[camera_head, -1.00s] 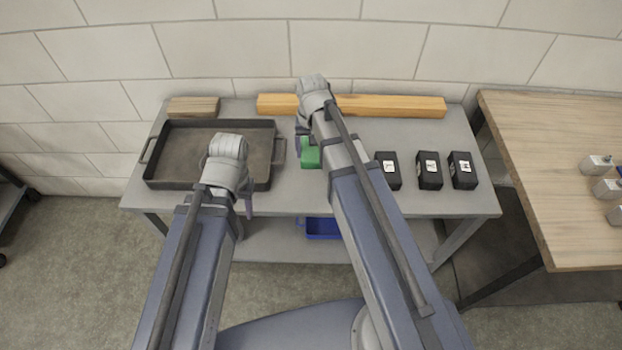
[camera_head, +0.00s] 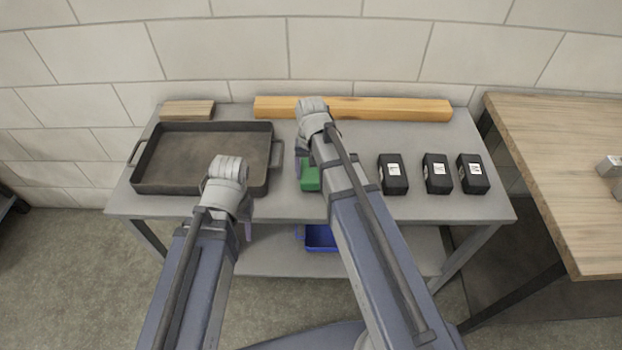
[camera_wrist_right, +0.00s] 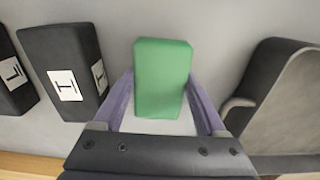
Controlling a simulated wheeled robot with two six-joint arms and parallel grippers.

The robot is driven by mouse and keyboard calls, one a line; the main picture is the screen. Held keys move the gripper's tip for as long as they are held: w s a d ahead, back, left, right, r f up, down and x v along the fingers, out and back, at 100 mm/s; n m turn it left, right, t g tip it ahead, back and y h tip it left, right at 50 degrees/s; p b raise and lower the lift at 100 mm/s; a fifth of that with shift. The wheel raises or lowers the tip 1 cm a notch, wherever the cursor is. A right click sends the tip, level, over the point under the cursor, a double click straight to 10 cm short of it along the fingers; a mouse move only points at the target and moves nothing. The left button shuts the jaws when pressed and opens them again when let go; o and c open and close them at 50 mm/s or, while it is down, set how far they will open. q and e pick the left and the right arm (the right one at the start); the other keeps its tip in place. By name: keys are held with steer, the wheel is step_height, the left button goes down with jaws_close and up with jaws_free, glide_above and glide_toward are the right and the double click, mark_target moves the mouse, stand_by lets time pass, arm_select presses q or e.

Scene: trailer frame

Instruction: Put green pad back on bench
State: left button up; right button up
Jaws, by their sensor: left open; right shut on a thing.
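The green pad (camera_head: 311,176) is a small green block over the middle of the grey bench (camera_head: 285,205), between the dark tray and the black boxes. My right gripper (camera_head: 304,160) is shut on it, and my arm hides part of it in the head view. In the right wrist view the green pad (camera_wrist_right: 162,78) sits between the two purple fingers. I cannot tell whether it touches the bench top. My left gripper (camera_head: 240,215) is open and empty near the tray's front right corner; its fingers are partly hidden by the wrist.
A dark tray (camera_head: 148,178) stands on the bench's left. Black lettered boxes (camera_head: 393,174) stand in a row at right. A wooden beam (camera_head: 390,109) and short wood block (camera_head: 187,110) lie along the back. A blue bin (camera_head: 319,238) is on the lower shelf. A wooden table (camera_head: 560,180) is at right.

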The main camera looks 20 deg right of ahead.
mark_target(311, 171)
steer(key=shift+f, duration=0.7)
arm_select(q)
steer(key=shift+f, duration=0.55)
arm_select(e)
steer(key=shift+r, duration=0.15)
arm_select(q)
steer(key=shift+f, duration=0.1)
arm_select(e)
steer(key=o, duration=0.7)
steer(key=shift+f+b, duration=0.25)
steer(key=shift+b, duration=0.05)
steer(key=o, duration=0.4)
steer(key=shift+r, duration=0.1)
steer(key=shift+r, duration=0.15)
step_height(311, 171, up, 12)
steer(key=p, duration=1.3)
arm_select(q)
step_height(311, 171, up, 12)
steer(key=shift+b, duration=0.3)
arm_select(e)
steer(key=s+a+n, duration=0.2)
steer(key=s+a, duration=0.1)
steer(key=s, duration=0.1)
steer(key=s+a+n, duration=0.2)
steer(key=s+a, duration=0.2)
steer(key=s, duration=0.1)
steer(key=s+a+n+h, duration=0.1)
steer(key=s+a+n, duration=0.2)
steer(key=s, duration=0.2)
steer(key=shift+a, duration=0.2)
